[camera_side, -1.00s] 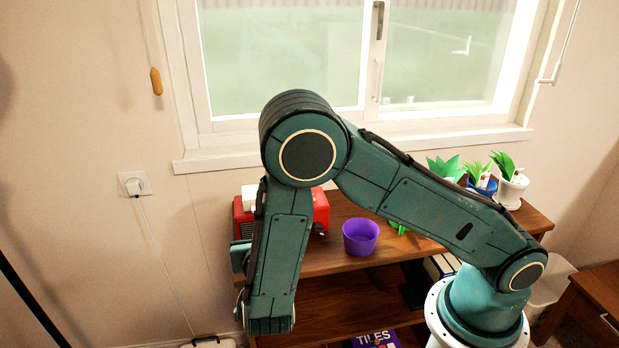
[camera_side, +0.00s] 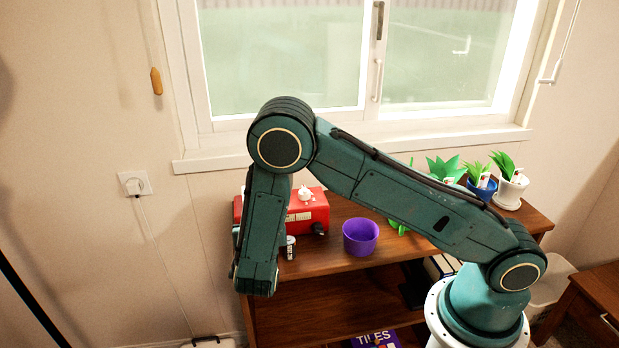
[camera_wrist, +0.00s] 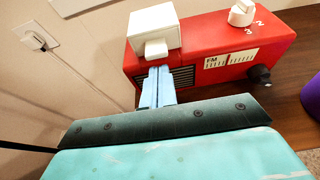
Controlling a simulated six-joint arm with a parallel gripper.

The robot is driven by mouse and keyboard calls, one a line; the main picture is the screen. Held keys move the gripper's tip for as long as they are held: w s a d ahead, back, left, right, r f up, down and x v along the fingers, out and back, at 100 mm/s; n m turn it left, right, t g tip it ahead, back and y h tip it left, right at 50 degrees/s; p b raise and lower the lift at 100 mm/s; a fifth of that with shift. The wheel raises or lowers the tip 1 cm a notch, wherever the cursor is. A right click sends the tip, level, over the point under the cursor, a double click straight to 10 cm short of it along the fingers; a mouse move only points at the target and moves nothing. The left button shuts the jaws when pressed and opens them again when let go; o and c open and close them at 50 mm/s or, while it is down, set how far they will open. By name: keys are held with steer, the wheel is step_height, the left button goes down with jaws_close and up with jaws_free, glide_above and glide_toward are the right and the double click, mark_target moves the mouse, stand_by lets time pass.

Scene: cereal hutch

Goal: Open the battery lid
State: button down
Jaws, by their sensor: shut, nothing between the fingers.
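A red radio (camera_side: 309,213) stands on the wooden shelf, partly hidden behind my arm in the side view. In the wrist view the radio (camera_wrist: 215,45) shows a white block (camera_wrist: 153,22) with a small protruding tab (camera_wrist: 156,48) at its left end; it appears to be the battery lid. My gripper (camera_wrist: 159,70) has its light blue fingers together and empty, with the tips just below the tab. I cannot tell whether they touch it. A small dark and silver battery (camera_side: 290,247) stands on the shelf in front of the radio in the side view.
The radio carries a white dial (camera_wrist: 242,12) on top and a black knob (camera_wrist: 261,74) at its right front. A purple bowl (camera_side: 361,238) stands to the right. Potted plants (camera_side: 482,184) are farther right. A wall socket (camera_side: 135,184) is at left.

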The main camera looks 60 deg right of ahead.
steer(key=shift+w+d+f, duration=0.15)
steer(key=shift+w+d, duration=0.15)
steer(key=shift+w, duration=0.05)
